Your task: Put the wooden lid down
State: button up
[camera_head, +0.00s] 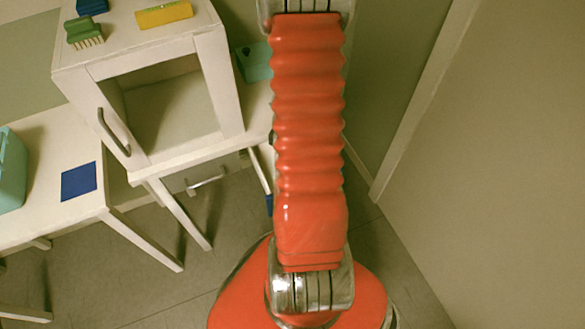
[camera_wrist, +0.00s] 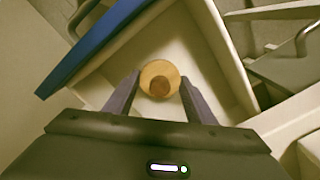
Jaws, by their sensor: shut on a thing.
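The wooden lid (camera_wrist: 148,70) is round and pale, with a darker round knob (camera_wrist: 160,86), in the middle of the wrist view. My gripper (camera_wrist: 161,80) is shut on it, with one dark finger on each side. The lid shows above the pale floor of a white box-like space (camera_wrist: 205,105). I cannot tell whether it touches that floor. In the head view the lid and my gripper are not visible.
A blue panel edge (camera_wrist: 95,50) runs along the left of the white space. In the head view, a white cabinet (camera_head: 140,60) carries a green brush (camera_head: 84,32) and a yellow block (camera_head: 164,14). A blue square (camera_head: 79,181) lies on a white table (camera_head: 40,220).

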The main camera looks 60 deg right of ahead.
jog(key=shift+f, duration=1.35)
jog(key=shift+f, duration=0.1)
jog(key=o, duration=1)
jog(key=shift+r, duration=6.1)
